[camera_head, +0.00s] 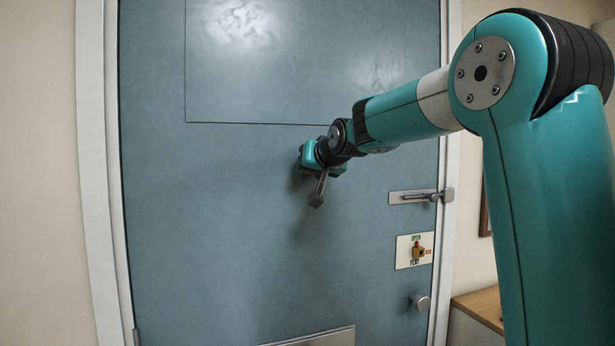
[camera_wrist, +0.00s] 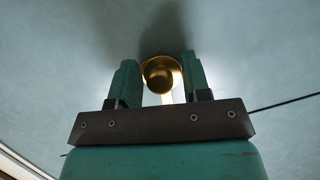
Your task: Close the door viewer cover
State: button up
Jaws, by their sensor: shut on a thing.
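In the wrist view, a round brass piece of the door viewer (camera_wrist: 158,80) sits between the two green fingers of my gripper (camera_wrist: 158,64). It has a darker disc in front and a bright gold rim behind its upper right edge. A pale strip shows just below it. My gripper is shut on this piece, which I take to be the viewer cover; how far the cover stands open is not clear. In the head view, my gripper (camera_head: 305,160) is at the middle of the blue-grey door (camera_head: 220,220) and hides the viewer.
On the door's right side are a sliding bolt (camera_head: 412,196), a small plate marked OPEN (camera_head: 403,252) and a round knob (camera_head: 420,302). A metal plate (camera_head: 320,338) is low on the door. A wooden surface (camera_head: 482,305) stands at the right. The door's left half is clear.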

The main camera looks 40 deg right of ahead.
jog(key=shift+s+d+n+h+b, duration=0.15)
jog(key=shift+d+n+h+b, duration=0.25)
jog(key=shift+n+h+b, duration=0.4)
jog(key=o, duration=0.6)
jog(key=shift+d, duration=0.1)
jog(key=shift+c, duration=0.2)
jog(key=b+v, duration=0.5)
jog(key=v, duration=1.2)
jog(key=shift+r+b, duration=0.3)
jog(key=shift+r, duration=0.1)
jog(key=shift+s, duration=0.1)
